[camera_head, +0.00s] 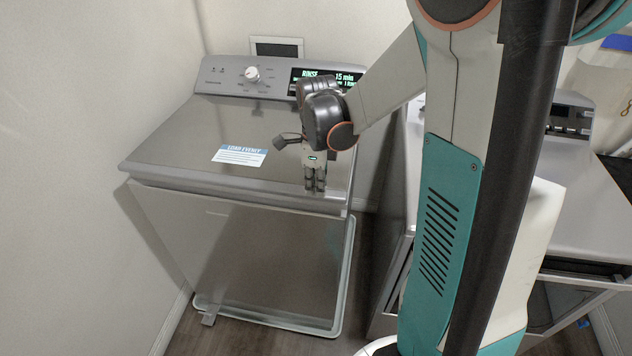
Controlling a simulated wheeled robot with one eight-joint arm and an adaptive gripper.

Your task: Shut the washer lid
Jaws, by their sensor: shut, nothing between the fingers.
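The grey washer (235,255) stands in the left half of the head view. Its lid (175,140) lies down over the top, flat or very nearly flat. I cannot tell whether a thin gap is left at the front edge. A blue and white label (239,155) is on the lid. My gripper (315,187) is shut and empty, pointing down at the front right part of the lid. Its fingertips look at or just above the lid surface; contact cannot be told. My wrist hides part of the lid's right side and the control panel.
The washer's control panel (225,77), with a knob (252,73) and a lit display, is at the back. A wall stands close on the left. A second grey appliance (590,195) stands at the right, partly behind my arm. Some floor (355,290) shows between the two machines.

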